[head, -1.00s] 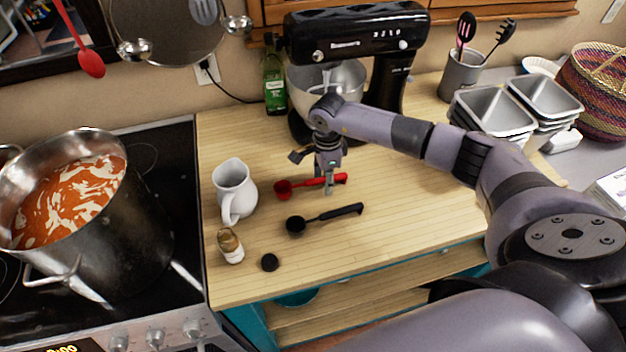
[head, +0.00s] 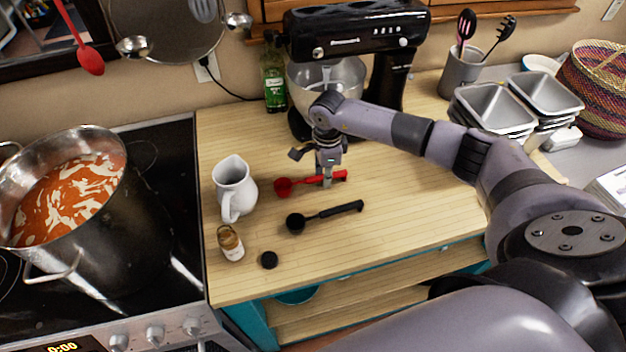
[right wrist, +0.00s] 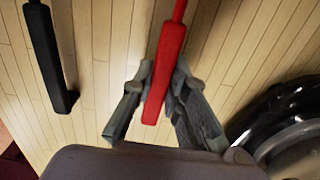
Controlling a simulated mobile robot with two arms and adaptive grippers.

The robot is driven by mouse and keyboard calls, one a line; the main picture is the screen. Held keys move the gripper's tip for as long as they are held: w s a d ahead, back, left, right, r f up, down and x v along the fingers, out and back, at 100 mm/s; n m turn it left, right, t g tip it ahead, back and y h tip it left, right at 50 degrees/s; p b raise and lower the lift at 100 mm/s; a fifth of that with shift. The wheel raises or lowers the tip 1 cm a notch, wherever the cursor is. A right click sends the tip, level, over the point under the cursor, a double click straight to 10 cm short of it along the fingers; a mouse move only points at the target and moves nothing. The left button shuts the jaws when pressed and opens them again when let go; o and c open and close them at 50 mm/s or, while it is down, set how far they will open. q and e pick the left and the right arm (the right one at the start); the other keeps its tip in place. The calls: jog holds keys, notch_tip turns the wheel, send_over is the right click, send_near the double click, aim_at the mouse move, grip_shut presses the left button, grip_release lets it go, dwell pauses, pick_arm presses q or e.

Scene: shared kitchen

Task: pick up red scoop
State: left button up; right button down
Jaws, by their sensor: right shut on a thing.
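The red scoop (head: 284,186) lies on the wooden counter behind a black scoop, its bowl to the left and its handle to the right. My right gripper (head: 326,183) comes down from above and is shut on the scoop's handle. In the right wrist view the red handle (right wrist: 166,70) passes between the two fingers (right wrist: 160,95). I cannot tell any clear gap between the scoop and the counter. My left gripper is not in view.
The black scoop (head: 325,216) lies in front. A white jug (head: 234,188), a small jar (head: 230,243) and a black cap (head: 269,260) stand to the left. The stand mixer (head: 355,40) is close behind. A pot (head: 90,235) is on the stove. The counter's right front is clear.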

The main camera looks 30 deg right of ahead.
jog(key=shift+r, duration=0.1)
jog(key=shift+r, duration=0.5)
notch_tip(320, 180, up, 19)
jog(key=b, duration=0.6)
